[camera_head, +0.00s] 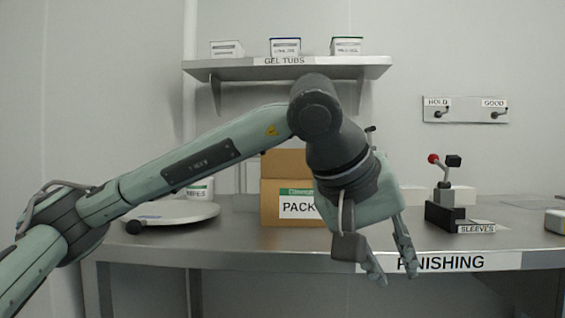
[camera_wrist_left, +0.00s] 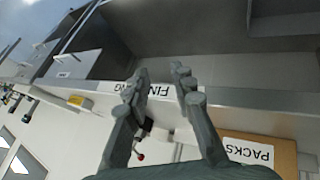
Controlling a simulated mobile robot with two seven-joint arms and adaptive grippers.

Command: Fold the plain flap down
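A brown cardboard box (camera_head: 270,208) with a PACKS label stands on the grey bench, partly hidden behind my left arm. A plain brown flap (camera_head: 284,163) stands up above the box's front face; its right part is hidden. The box (camera_wrist_left: 286,152) also shows at the lower right of the left wrist view, where the flap cannot be made out. My left gripper (camera_head: 393,270) points down in front of the bench edge, right of the box and apart from it. Its fingers (camera_wrist_left: 161,76) are spread with nothing between them. My right gripper is not in view.
The bench (camera_head: 345,244) carries a round white plate (camera_head: 175,212) at left and a dark SLEEVES fixture with a red-knobbed lever (camera_head: 446,205) at right. A GEL TUBS shelf (camera_head: 225,69) hangs above the box. HOLD and GOOD hooks (camera_head: 465,109) are on the wall.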

